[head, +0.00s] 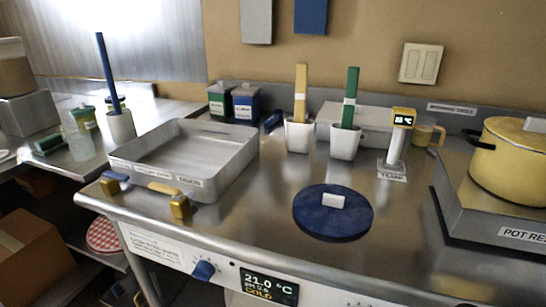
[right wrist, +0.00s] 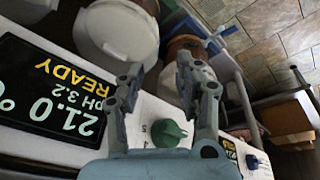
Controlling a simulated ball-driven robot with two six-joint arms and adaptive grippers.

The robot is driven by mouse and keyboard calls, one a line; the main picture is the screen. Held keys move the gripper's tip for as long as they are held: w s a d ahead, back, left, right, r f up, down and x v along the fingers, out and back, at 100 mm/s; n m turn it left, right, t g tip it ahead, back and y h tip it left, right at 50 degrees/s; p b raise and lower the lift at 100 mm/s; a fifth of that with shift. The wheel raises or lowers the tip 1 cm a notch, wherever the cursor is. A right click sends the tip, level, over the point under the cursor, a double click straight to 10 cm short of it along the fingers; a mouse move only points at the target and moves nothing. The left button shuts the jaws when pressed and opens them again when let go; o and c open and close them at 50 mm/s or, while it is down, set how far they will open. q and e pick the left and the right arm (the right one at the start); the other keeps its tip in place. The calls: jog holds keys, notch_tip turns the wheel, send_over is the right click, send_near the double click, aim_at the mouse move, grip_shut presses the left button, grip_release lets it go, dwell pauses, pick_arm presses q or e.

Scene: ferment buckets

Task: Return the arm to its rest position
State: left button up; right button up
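My right gripper (right wrist: 160,68) shows in the right wrist view, with its two grey fingers spread apart and nothing held between them. It is close to a white panel with a green knob (right wrist: 168,133), which lies between and below the fingers in the picture. A black display (right wrist: 50,90) reading 21.0, pH 3.2 and READY is to the left of the fingers. Neither gripper and neither arm shows in the head view. My left gripper is in no frame.
In the head view a metal tray (head: 238,165), a blue lid (head: 320,222) and a yellow pot (head: 505,172) stand on the steel counter. Two white cups hold a yellow paddle (head: 301,90) and a green paddle (head: 350,95). A white round container (right wrist: 115,35) is near the right fingers.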

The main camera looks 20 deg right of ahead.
jog(key=s+d+f+g+b, duration=0.1)
jog(key=s+f, duration=0.3)
jog(key=f, duration=0.5)
jog(key=s+d+f+b, duration=0.1)
jog(key=s+f, duration=0.2)
jog(key=f, duration=0.7)
jog(key=s+f+b, duration=0.2)
jog(key=s+f, duration=0.9)
jog(key=s, duration=0.3)
jog(key=shift+s+f+g, duration=0.2)
jog(key=shift+s+g, duration=0.05)
jog(key=shift+g, duration=0.15)
